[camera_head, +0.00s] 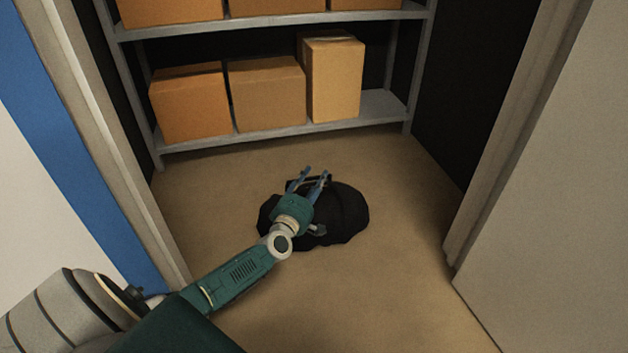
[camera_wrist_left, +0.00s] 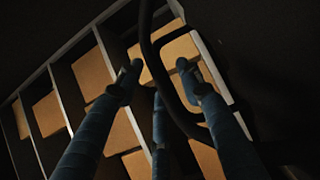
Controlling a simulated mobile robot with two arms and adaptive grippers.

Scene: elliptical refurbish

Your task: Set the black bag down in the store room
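The black bag (camera_head: 345,212) lies slumped on the tan floor of the store room, in front of the shelf. My left gripper (camera_head: 313,174) is over the bag's left part, its blue fingers spread apart and pointing toward the shelf. In the left wrist view, the bag's dark handle (camera_wrist_left: 148,45) curves between the fingers of the left gripper (camera_wrist_left: 158,78). The fingers are apart and do not look closed on the handle. The arm and wrist hide part of the bag. My right gripper is not in view.
A grey metal shelf (camera_head: 275,133) with several cardboard boxes (camera_head: 265,92) stands at the back. Door frames flank the opening, with a light door panel (camera_head: 560,220) at right. The floor (camera_head: 400,215) is clear around the bag.

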